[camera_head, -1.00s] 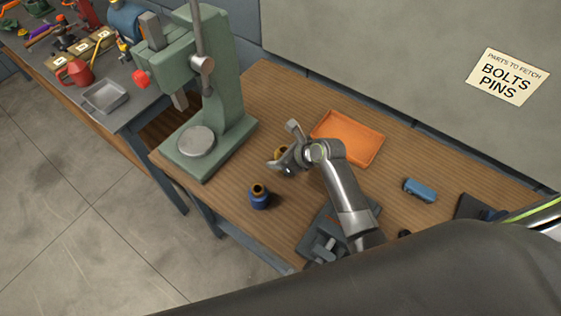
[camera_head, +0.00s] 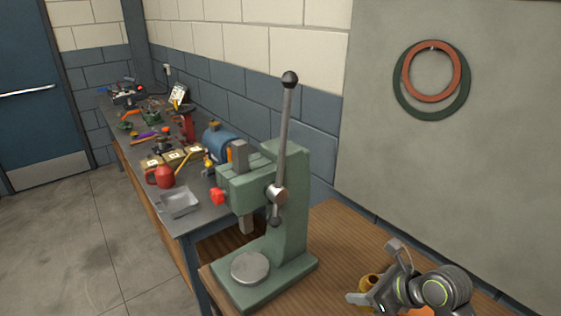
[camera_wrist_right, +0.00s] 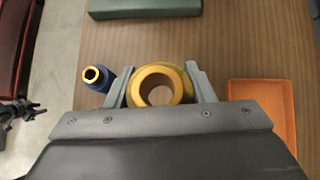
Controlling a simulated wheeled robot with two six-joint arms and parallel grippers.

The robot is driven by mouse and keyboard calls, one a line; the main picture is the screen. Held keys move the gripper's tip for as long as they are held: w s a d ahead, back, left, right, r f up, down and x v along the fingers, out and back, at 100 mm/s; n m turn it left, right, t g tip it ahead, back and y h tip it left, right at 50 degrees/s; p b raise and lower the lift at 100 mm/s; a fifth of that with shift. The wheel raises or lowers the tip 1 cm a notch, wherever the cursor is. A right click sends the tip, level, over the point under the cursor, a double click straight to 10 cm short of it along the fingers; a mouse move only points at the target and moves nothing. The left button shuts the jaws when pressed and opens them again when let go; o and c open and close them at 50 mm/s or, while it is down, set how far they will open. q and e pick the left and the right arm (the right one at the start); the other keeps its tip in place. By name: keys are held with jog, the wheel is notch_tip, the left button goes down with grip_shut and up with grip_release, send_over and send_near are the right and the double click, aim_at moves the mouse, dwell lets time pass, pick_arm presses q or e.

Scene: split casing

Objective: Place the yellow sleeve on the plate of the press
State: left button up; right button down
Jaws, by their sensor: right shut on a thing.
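The yellow sleeve (camera_head: 369,283) is a short ring with a round hole. It sits between the fingers of my right gripper (camera_head: 380,274), at the lower right of the head view. In the right wrist view my right gripper (camera_wrist_right: 157,88) is shut on the sleeve (camera_wrist_right: 137,88), one finger on each side. The hole faces the wrist camera. The green press (camera_head: 287,215) stands to the left of the gripper, its lever up. Its round grey plate (camera_head: 250,267) is bare, and the sleeve is clear of it.
In the right wrist view, a blue part with a yellow top (camera_wrist_right: 98,78) stands close beside the left finger. An orange tray (camera_wrist_right: 265,85) lies to the right. The press's ram (camera_head: 246,222) hangs above the plate. A cluttered grey bench (camera_head: 182,222) stands left.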

jog(key=s+d+r+n+g+y+b, duration=0.1)
jog(key=s+r+n+b, duration=0.1)
jog(key=s, duration=0.7)
jog(key=shift+r+n+b, duration=0.3)
jog(key=shift+r+b, duration=0.25)
jog(key=shift+b, duration=0.25)
